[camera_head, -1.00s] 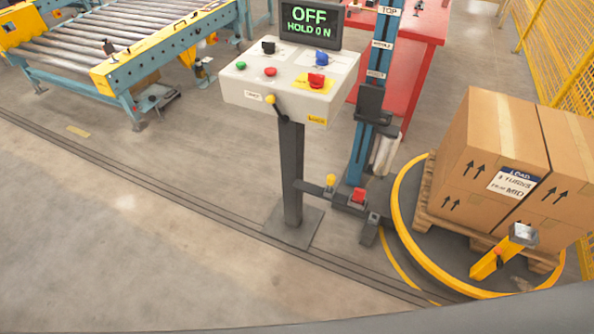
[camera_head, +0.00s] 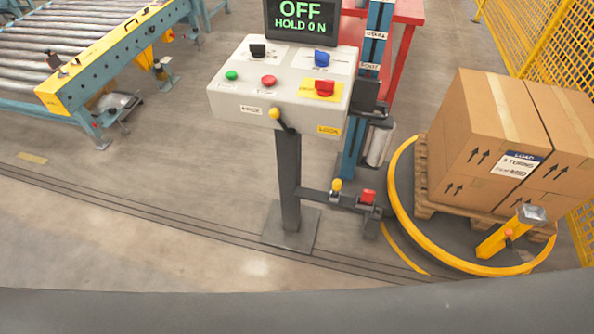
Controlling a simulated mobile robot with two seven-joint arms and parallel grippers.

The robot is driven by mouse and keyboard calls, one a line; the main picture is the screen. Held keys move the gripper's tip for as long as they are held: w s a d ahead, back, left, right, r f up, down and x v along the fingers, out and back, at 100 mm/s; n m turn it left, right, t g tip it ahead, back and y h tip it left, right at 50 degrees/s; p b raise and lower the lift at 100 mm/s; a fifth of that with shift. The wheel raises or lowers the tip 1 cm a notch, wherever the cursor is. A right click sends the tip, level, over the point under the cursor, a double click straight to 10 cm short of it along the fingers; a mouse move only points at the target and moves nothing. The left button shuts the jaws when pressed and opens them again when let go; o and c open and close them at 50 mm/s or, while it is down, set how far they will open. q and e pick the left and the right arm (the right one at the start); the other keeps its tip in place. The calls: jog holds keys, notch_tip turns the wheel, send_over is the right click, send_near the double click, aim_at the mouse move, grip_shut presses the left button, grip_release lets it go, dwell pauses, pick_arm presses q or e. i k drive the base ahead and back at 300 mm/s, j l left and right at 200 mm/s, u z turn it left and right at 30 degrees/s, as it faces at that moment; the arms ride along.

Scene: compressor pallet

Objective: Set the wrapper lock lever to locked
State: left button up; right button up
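The lever with a yellow knob (camera_head: 275,113) is on the front face of the grey control box (camera_head: 304,108). Its dark arm slopes from the knob at upper left down to the lower right. A white label (camera_head: 250,109), too small to read surely, is left of the knob. A yellow label (camera_head: 328,130) that seems to read LOCK is to the right. The knob end leans toward the white-label side. The display (camera_head: 301,22) reads OFF and HOLD 0 N. Neither gripper is in view.
The box stands on a dark post with a floor plate (camera_head: 290,226). A low bar beside it carries a yellow knob (camera_head: 336,185) and a red part (camera_head: 368,196). Cartons (camera_head: 480,135) stand on a yellow-rimmed turntable (camera_head: 400,215) at right. A roller conveyor (camera_head: 60,45) is at left. Floor in front is clear.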

aim_at(273, 113)
jog(key=i+j+z, duration=0.2)
jog(key=j, duration=0.15)
jog(key=i+j+z, duration=0.15)
jog(key=j, duration=0.25)
jog(key=j+z, duration=0.2)
jog(key=j, duration=0.15)
